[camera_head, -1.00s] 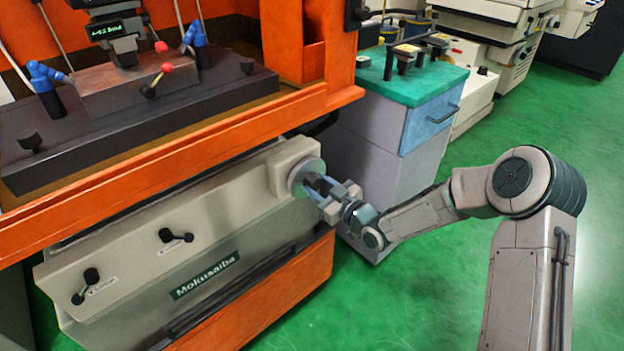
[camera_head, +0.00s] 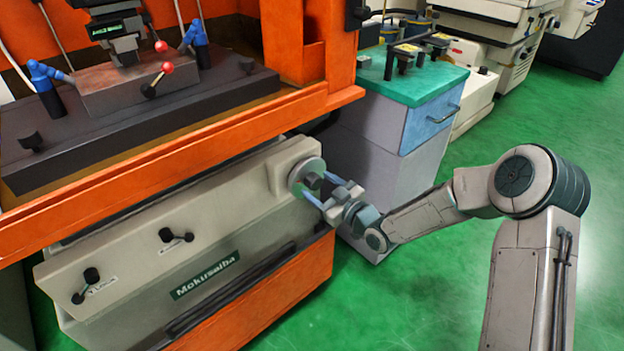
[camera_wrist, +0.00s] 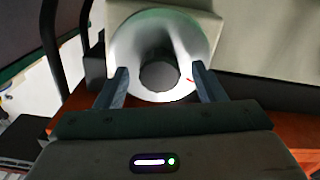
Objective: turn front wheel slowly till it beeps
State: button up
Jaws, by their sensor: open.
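The front wheel (camera_head: 302,172) is a round grey dial with a smaller hub, on the right end of the machine's cream front panel. In the wrist view the wheel (camera_wrist: 128,52) is a pale disc with a dark round hub (camera_wrist: 160,76) in its middle. My gripper (camera_head: 312,190) is open in front of the wheel. In the wrist view its two blue-grey fingers (camera_wrist: 160,82) stand apart, one on each side of the hub. I cannot tell whether the fingertips touch the wheel's face.
The orange machine frame (camera_head: 230,130) overhangs the panel. Two black-knobbed levers (camera_head: 170,236) sit on the panel to the left. A grey cabinet with a green top (camera_head: 420,80) stands close behind my gripper. Green floor (camera_head: 430,280) is clear around my arm.

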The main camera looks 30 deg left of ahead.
jog(key=b+v, duration=0.1)
jog(key=v, duration=1.2)
dwell(0.5)
dwell(0.4)
